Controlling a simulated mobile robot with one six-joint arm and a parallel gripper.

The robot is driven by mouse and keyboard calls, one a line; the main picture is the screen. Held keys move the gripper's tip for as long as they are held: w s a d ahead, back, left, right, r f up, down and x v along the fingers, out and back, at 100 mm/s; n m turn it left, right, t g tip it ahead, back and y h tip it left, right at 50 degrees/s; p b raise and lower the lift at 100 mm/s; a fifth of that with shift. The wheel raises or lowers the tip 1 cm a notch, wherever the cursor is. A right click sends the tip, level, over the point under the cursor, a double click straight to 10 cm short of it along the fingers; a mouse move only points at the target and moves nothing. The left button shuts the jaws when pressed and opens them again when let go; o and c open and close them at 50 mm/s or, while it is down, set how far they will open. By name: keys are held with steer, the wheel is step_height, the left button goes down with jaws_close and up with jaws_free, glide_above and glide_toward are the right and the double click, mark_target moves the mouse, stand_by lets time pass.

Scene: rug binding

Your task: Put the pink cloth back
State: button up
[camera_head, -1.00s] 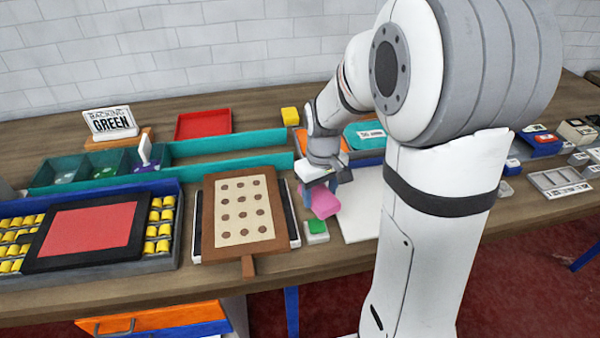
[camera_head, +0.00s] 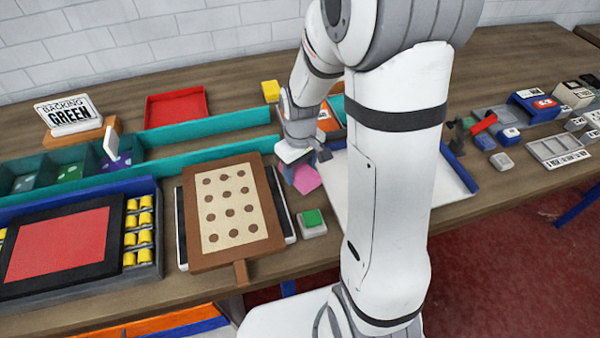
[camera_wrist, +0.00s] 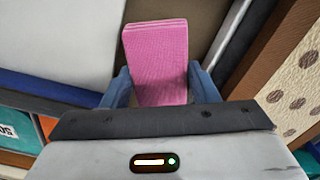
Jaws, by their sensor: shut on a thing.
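The pink cloth (camera_head: 306,178) is held in my gripper (camera_head: 299,168) above the bench, near the left edge of a white tray (camera_head: 335,190). In the wrist view the cloth (camera_wrist: 157,60) is a flat pink piece, and the blue fingers of my gripper (camera_wrist: 160,85) are shut on it from both sides. The cloth looks tilted in the head view, and its far end is free. I cannot tell how high above the bench it is.
A brown board with dark dots (camera_head: 235,255) lies left of the cloth. A white block with a green top (camera_head: 312,222) stands just in front. A red tray (camera_head: 176,106), a yellow block (camera_head: 270,90) and a teal divider (camera_head: 185,158) are behind. My arm hides part of the white tray.

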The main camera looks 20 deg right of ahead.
mark_target(301, 170)
steer(key=shift+f, duration=1.2)
steer(key=shift+f, duration=0.1)
steer(key=shift+f, duration=0.2)
steer(key=o, duration=0.9)
steer(key=shift+r, duration=0.15)
steer(key=shift+o, duration=0.2)
step_height(301, 170, up, 12)
steer(key=s+r+m+t, duration=0.3)
steer(key=s+r, duration=0.3)
steer(key=s, duration=0.8)
steer(key=shift+r+m, duration=0.35)
steer(key=shift+m, duration=0.45)
